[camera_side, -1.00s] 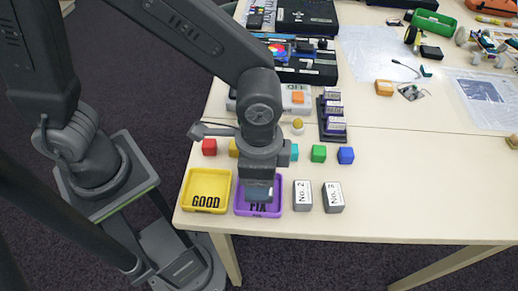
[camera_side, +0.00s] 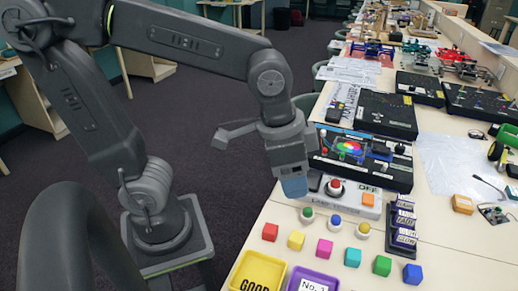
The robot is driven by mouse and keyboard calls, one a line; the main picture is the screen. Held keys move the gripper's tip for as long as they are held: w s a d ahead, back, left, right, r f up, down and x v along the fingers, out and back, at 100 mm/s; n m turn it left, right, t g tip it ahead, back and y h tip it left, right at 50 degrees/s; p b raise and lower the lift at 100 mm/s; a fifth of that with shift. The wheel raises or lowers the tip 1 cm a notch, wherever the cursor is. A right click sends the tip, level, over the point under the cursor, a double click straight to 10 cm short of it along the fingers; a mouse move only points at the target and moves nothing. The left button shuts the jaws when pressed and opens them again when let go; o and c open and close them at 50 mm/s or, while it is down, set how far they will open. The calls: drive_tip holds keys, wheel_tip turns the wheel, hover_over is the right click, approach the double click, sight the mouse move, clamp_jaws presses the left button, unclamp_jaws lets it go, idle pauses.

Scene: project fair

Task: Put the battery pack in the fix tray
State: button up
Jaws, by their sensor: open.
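A block with a white "No. 1" label (camera_side: 315,286), seemingly the battery pack, lies in the purple tray (camera_side: 292,279) at the bottom edge of the view. The frame's edge cuts off its lower part, and the tray's own lettering is not visible. The yellow tray (camera_side: 258,268) marked "GOOD" stands to the left of it, also cut off. My gripper (camera_side: 294,188) is open and empty, pointing down. It is well above and behind the trays, near the left end of a light-coloured box with a red button.
Coloured cubes (camera_side: 352,256) form a row behind the trays, with small round knobs (camera_side: 334,223) behind them. The red-button box (camera_side: 358,200) and a rack of purple-labelled pieces (camera_side: 402,224) stand farther back. An orange box (camera_side: 462,204) is at right.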

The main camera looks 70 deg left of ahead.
drive_tip(key=s+a+n+t+y, duration=0.1)
drive_tip(key=s+a+n+t, duration=0.2)
drive_tip(key=a, duration=0.5)
drive_tip(key=shift+s+a+r+n, duration=0.2)
drive_tip(key=shift+a+r+n, duration=0.2)
drive_tip(key=shift+n, duration=0.3)
